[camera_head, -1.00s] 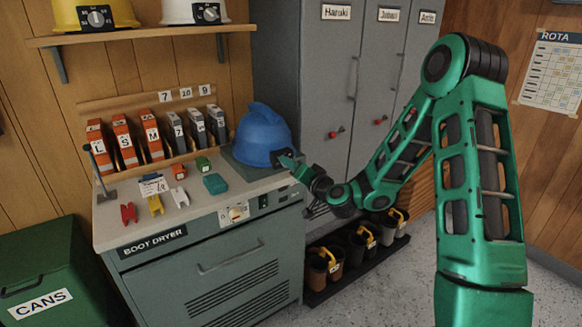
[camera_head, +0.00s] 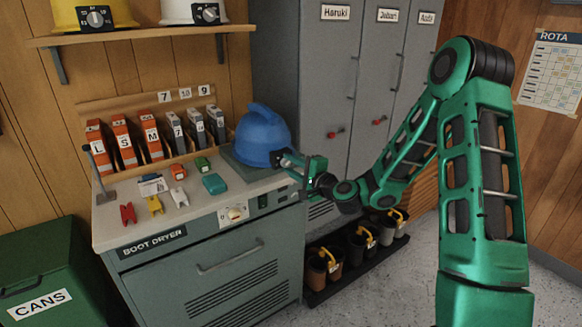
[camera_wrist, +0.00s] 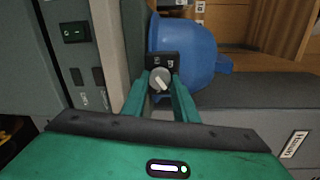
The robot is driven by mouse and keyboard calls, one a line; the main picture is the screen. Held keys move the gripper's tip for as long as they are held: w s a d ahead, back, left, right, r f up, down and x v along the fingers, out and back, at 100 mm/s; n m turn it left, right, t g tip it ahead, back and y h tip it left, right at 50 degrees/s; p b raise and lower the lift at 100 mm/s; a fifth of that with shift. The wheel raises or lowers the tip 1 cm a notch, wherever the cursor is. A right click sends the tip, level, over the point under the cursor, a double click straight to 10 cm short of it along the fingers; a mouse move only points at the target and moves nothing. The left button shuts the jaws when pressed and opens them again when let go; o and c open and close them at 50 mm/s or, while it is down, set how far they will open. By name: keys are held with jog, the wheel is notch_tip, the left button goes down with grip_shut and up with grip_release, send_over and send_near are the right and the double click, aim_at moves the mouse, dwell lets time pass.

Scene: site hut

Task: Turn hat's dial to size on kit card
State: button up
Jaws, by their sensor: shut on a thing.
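The blue hard hat (camera_head: 262,137) sits on a dark pad at the right end of the boot dryer top. My gripper (camera_head: 284,158) reaches it from the right. In the wrist view the hat (camera_wrist: 188,45) shows its black dial plate with a grey round dial (camera_wrist: 160,79). My gripper's green fingers (camera_wrist: 160,88) are shut on the dial, one on each side. The marks on the plate are too small to read surely. The kit card (camera_head: 153,185) lies on the dryer top by the clips; its writing is too small to read.
Red, yellow and white clips (camera_head: 155,206) and a teal box (camera_head: 215,184) lie on the dryer top. Orange and grey packs (camera_head: 122,138) stand behind. Yellow and white hats (camera_head: 94,14) are on the shelf above. Lockers (camera_head: 330,90) stand behind my arm.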

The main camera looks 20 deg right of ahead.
jog(key=m, duration=0.4)
jog(key=shift+d+f+y, duration=0.15)
jog(key=shift+f+y, duration=0.05)
jog(key=shift+y, duration=0.1)
jog(key=m, duration=0.4)
jog(key=shift+m, duration=0.3)
jog(key=shift+f, duration=0.1)
jog(key=o, duration=1.1)
jog(key=shift+c, duration=0.2)
jog(key=v, duration=1)
jog(key=shift+s+d, duration=0.25)
